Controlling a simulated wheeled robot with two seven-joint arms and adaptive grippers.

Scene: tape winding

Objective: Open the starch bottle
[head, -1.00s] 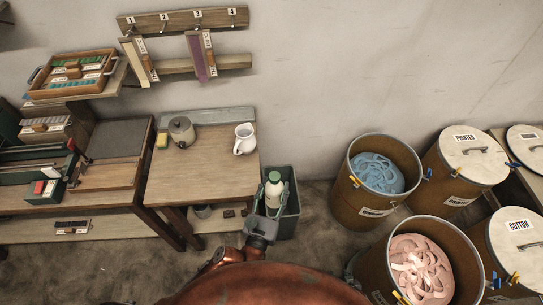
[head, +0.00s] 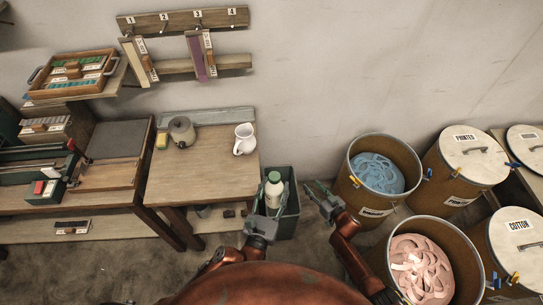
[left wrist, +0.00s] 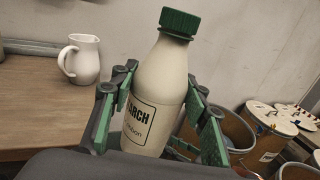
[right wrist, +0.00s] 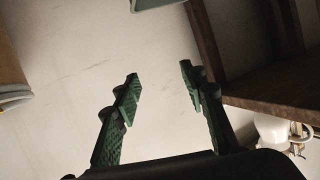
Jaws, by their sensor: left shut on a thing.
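The starch bottle (head: 273,192) is white with a green screw cap (left wrist: 179,23), which is on the bottle. It stands roughly upright, a little tilted in the left wrist view, with part of its label showing. My left gripper (head: 271,208) is shut around the bottle's body (left wrist: 158,90), one finger on each side. My right gripper (head: 321,199) is to the right of the bottle, apart from it. In the right wrist view its fingers (right wrist: 160,85) are spread with nothing between them.
A dark bin (head: 291,209) stands behind the bottle, beside the table (head: 205,178). A white jug (head: 244,139) and a grey roll (head: 181,131) are on the table. Barrels of blue strips (head: 376,174) and pink strips (head: 420,268) stand at the right.

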